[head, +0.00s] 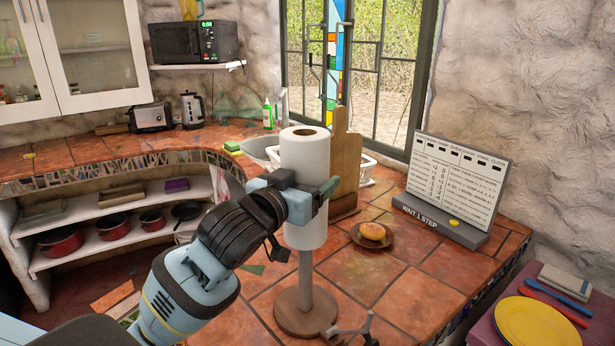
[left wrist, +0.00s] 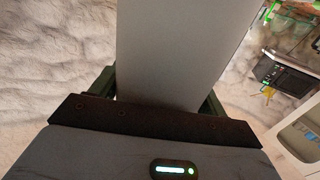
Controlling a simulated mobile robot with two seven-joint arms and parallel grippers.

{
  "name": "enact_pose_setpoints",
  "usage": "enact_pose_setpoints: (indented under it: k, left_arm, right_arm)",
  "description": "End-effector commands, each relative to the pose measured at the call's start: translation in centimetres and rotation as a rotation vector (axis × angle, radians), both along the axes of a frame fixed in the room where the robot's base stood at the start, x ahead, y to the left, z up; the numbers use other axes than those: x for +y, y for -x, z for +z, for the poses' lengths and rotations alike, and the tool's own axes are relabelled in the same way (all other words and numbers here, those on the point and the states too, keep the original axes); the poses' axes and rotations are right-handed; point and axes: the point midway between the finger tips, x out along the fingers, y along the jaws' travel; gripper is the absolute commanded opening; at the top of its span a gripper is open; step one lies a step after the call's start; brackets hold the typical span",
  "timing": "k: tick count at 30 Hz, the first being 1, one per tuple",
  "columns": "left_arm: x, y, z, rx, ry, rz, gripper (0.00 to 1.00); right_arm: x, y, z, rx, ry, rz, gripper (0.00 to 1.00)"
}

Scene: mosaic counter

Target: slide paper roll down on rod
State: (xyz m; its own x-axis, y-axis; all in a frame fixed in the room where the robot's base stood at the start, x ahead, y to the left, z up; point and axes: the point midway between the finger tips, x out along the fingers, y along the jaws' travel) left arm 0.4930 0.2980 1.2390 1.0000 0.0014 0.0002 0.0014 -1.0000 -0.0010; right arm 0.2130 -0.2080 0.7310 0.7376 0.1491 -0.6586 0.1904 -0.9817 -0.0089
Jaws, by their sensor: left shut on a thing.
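The white paper roll (head: 305,155) is upright in the head view, above the round wooden base (head: 306,314) of the stand. The rod (head: 305,270) shows between the roll's lower end and the base and meets the underside of the roll. The roll's brown core opening shows on top, with no rod tip visible in it. My left gripper (head: 308,197) is shut around the middle of the roll. In the left wrist view the roll (left wrist: 180,50) fills the space between the two fingers. My right gripper is not in view.
A wooden board (head: 344,160) and the sink are behind the roll. Tiles between are clear.

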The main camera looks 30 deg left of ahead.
Motion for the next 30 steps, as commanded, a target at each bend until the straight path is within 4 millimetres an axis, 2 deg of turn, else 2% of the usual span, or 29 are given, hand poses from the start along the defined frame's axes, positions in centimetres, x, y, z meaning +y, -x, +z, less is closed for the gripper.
enact_pose_setpoints:
  k: [30]
  left_arm:
    - [0.0, 0.0, -2.1, -0.002, 0.000, 0.000, 0.49]
  right_arm:
    - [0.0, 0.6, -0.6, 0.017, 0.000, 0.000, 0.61]
